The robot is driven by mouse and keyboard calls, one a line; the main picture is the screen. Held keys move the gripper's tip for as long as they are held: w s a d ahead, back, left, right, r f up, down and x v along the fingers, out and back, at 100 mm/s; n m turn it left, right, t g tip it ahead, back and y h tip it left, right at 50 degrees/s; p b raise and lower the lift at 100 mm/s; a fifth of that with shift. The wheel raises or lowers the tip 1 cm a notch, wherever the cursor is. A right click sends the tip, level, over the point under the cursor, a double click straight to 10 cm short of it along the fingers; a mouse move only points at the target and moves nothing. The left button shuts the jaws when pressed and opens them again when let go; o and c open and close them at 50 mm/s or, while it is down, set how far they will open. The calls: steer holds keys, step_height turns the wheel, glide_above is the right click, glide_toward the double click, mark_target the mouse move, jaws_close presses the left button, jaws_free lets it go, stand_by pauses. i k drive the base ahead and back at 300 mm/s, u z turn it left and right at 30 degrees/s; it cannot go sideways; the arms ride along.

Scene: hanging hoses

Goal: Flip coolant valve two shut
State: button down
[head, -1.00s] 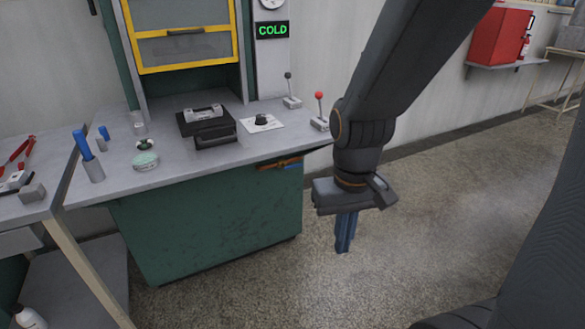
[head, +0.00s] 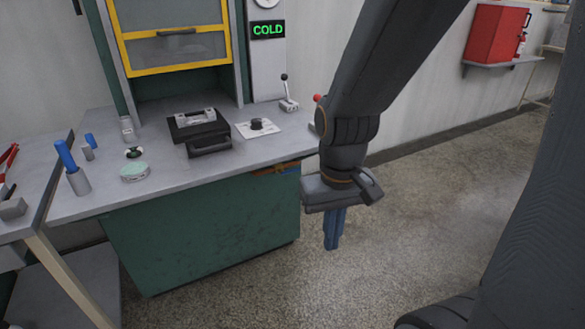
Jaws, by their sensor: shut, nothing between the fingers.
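No valve marked as coolant valve two can be made out in the head view. My gripper (head: 335,230) points down with its blue fingers together and empty. It hangs over open floor to the right of the green bench. Two small levers stand at the bench's back right. One has a black knob (head: 284,77) and stands upright. The other has a red knob (head: 317,98), and my arm hides most of it.
A sign (head: 268,29) reads COLD.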

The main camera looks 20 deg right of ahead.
mark_target(280, 171)
steer(key=z, duration=0.3)
steer(key=i, duration=0.4)
steer(key=z, duration=0.4)
